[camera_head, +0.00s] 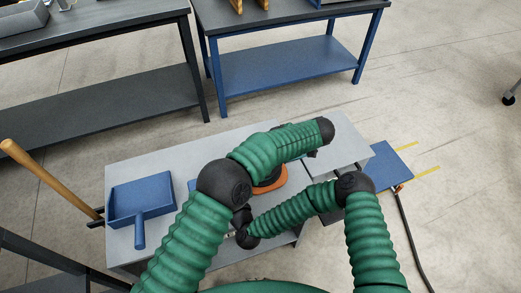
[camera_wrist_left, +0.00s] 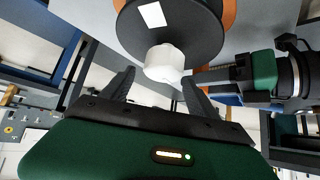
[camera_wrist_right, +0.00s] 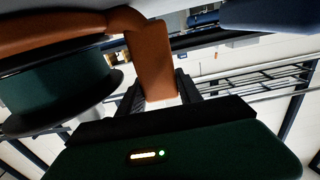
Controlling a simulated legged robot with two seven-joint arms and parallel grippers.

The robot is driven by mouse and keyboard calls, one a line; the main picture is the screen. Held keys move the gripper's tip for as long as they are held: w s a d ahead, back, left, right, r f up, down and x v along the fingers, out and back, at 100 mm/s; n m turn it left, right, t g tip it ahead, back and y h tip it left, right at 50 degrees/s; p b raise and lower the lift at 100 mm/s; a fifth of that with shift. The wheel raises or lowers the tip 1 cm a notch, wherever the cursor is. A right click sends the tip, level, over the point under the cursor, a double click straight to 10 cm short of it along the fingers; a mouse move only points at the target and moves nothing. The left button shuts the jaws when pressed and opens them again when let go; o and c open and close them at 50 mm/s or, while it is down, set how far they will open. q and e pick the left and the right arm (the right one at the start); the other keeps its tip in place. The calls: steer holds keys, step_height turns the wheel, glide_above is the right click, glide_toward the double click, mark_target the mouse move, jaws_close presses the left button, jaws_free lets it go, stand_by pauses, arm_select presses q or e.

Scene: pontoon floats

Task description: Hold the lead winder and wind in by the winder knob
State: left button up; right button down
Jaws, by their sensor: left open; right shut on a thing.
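The lead winder shows as a small orange part (camera_head: 270,181) under my left forearm in the head view. In the left wrist view its black disc (camera_wrist_left: 180,32) has a white label and a white winder knob (camera_wrist_left: 165,62). My left gripper (camera_wrist_left: 158,82) is open, with the knob between or just beyond its fingertips; no grip shows. In the right wrist view my right gripper (camera_wrist_right: 157,90) is shut on the winder's orange handle (camera_wrist_right: 152,58). The winder's green drum (camera_wrist_right: 62,85) is beside it. My arms hide most of the winder in the head view.
The grey bench (camera_head: 135,172) carries a blue dustpan (camera_head: 143,200) at left. A wooden handle (camera_head: 45,175) leans beside it. A blue panel (camera_head: 390,166) and dark cable (camera_head: 408,225) are at right. Dark (camera_head: 100,110) and blue (camera_head: 290,70) shelved tables stand behind.

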arm_select(q)
step_height(320, 180, up, 8)
